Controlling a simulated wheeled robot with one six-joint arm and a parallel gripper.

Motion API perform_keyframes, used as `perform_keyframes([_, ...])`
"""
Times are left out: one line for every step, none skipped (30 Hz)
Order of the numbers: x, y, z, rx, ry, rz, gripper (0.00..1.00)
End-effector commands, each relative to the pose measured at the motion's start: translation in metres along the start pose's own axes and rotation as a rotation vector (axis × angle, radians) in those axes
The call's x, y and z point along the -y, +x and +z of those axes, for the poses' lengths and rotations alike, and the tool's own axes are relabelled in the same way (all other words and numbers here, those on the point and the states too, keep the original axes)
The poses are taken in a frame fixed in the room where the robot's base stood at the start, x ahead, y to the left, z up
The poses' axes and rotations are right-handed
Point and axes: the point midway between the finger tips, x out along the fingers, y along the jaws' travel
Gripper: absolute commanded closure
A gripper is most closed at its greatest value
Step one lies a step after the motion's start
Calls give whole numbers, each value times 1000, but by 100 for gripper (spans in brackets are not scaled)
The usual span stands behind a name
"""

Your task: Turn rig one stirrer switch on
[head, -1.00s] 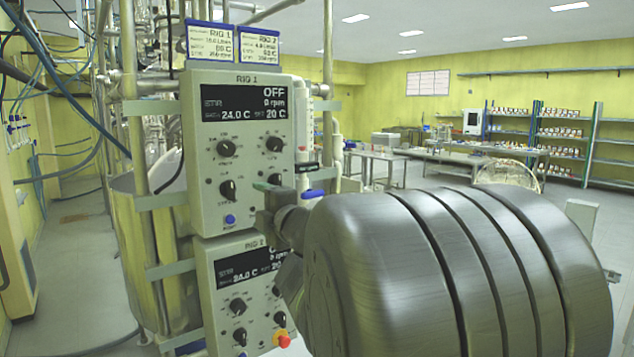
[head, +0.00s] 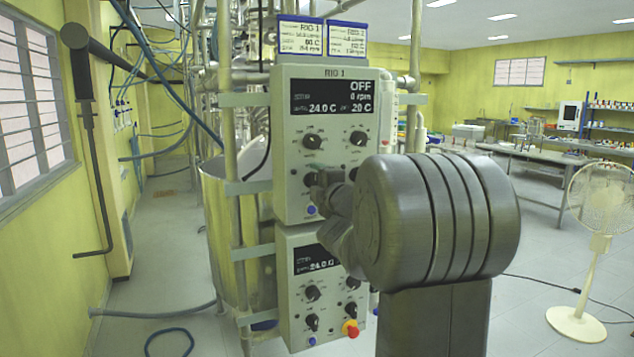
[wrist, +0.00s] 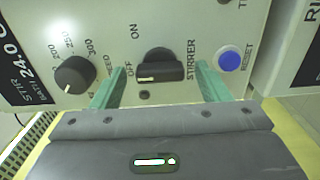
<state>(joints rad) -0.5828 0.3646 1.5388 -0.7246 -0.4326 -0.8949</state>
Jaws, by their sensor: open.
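The rig one control box (head: 289,150) is grey with a black display (head: 333,97) that reads OFF, 0 rpm and 24.0 C. In the wrist view its black stirrer switch (wrist: 160,70) sits between the ON and OFF labels, with its white mark toward OFF. My gripper (wrist: 156,76) is open, its green fingers on either side of the switch. Contact with the switch cannot be told. In the head view my gripper (head: 320,180) is at the lower left of the panel and partly hides the switch.
A blue reset button (wrist: 229,60) lies just right of the fingers, and a speed knob (wrist: 75,75) lies left. The rig two box (head: 291,265) with a red button (head: 350,329) is below. A white fan (head: 600,240) stands on the floor at right.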

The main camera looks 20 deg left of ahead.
Motion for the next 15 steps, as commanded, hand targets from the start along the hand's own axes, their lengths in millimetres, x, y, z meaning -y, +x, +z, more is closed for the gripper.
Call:
perform_keyframes([0,3,0,0,1,-1,31])
perform_keyframes([0,4,0,0,1,-1,31])
perform_keyframes([1,4,0,0,1,-1,31])
perform_keyframes([1,5,0,0,1,-1,31])
perform_keyframes([1,5,0,0,1,-1,31])
perform_keyframes([1,5,0,0,1,-1,31])
perform_keyframes([1,5,0,0,1,-1,31])
perform_keyframes([1,5,0,0,1,-1,31])
perform_keyframes([1,5,0,0,1,-1,31])
perform_keyframes([1,5,0,0,1,-1,31])
perform_keyframes([1,5,0,0,1,-1,31])
perform_keyframes([1,5,0,0,1,-1,39])
perform_keyframes([1,5,0,0,1,-1,45])
perform_keyframes([1,5,0,0,1,-1,51])
perform_keyframes([1,5,0,0,1,-1,58])
